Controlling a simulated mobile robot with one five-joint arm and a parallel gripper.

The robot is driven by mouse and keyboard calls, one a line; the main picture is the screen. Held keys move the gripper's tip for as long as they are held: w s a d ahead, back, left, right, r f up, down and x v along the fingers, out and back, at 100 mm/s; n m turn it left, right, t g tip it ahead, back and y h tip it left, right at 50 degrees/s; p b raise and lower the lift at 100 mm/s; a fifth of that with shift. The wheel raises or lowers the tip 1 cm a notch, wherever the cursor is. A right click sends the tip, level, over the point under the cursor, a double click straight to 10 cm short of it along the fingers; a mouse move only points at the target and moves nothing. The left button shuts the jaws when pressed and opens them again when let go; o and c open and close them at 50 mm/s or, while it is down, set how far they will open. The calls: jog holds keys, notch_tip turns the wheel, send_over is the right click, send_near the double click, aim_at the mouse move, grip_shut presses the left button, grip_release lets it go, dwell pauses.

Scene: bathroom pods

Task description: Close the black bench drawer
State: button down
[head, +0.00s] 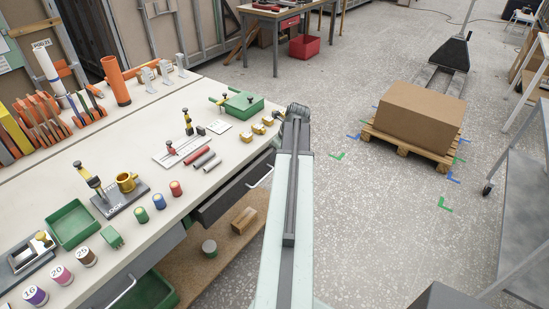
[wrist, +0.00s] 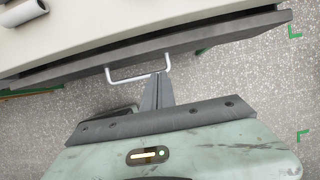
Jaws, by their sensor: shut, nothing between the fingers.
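The black bench drawer (head: 222,196) sits under the edge of the white workbench and stands partly out from it in the head view. Its pale bar handle (head: 262,177) is on the front. In the wrist view the dark drawer (wrist: 225,30) runs across the top, below the bench edge, with its handle (wrist: 125,79) in the middle. My gripper (wrist: 159,76) is shut and empty, its tips by the right end of the handle; I cannot tell if they touch. In the head view my arm hides the gripper and the drawer's right end.
The workbench (head: 120,225) carries small parts, spools and a green box (head: 243,104). A lower shelf (head: 215,262) holds a wood block (head: 243,220) and a can. Clear speckled floor lies to the right, with a carton (head: 420,115) on a pallet.

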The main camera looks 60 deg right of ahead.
aim_at(269, 165)
jog(key=b+x, duration=0.7)
jog(key=x, duration=0.1)
jog(key=shift+w+a+f, duration=0.15)
jog(key=shift+w+f, duration=0.1)
jog(key=shift+f, duration=0.1)
jog(key=shift+r, duration=0.15)
